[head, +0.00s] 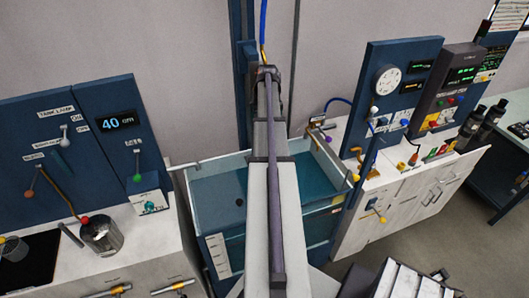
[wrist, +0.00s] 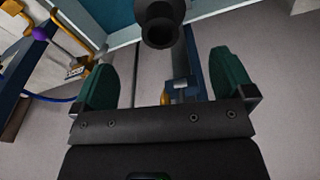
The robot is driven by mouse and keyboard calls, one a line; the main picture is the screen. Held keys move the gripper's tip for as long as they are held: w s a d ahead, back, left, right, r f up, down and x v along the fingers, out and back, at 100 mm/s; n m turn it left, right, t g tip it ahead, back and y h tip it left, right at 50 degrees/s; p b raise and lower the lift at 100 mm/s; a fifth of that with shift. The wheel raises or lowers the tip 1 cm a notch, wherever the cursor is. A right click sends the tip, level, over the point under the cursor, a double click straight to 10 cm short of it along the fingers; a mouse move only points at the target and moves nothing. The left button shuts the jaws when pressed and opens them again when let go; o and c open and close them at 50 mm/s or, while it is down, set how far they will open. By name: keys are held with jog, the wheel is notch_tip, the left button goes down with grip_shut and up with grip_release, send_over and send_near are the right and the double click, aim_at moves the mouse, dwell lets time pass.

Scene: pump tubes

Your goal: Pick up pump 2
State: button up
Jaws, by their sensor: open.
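My gripper (wrist: 165,65) is open in the wrist view, with its two green fingers wide apart. A dark stepped cylinder (wrist: 159,28) shows at the top of that view, in line with the gap between the fingers. I cannot tell whether it is a pump, and nothing visibly touches the fingers. In the head view my arm reaches away up the middle, and I cannot make out the gripper. Two black cylinders (head: 470,126) (head: 491,115) stand on the right counter. No readable label marks either as pump 2.
A water tank (head: 210,172) stands behind my arm. A blue panel with a "40 cm" display (head: 117,121) and a metal beaker (head: 101,237) are at the left. The right counter (head: 384,198) carries a gauge panel (head: 388,80), taps and small coloured parts. Grey floor (head: 400,252) lies at the lower right.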

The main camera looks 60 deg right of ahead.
jog(key=f+b, duration=0.4)
jog(key=f, duration=0.1)
jog(key=shift+d+f+b, duration=0.25)
jog(key=shift+d+b, duration=0.05)
jog(key=shift+b, duration=0.1)
jog(key=shift+w+f, duration=0.1)
jog(key=shift+w, duration=0.1)
jog(key=f+b, duration=0.5)
jog(key=shift+w+d, duration=0.15)
jog(key=shift+w, duration=0.1)
jog(key=shift+r, duration=0.2)
jog(key=shift+c, duration=0.2)
jog(key=c, duration=1.7)
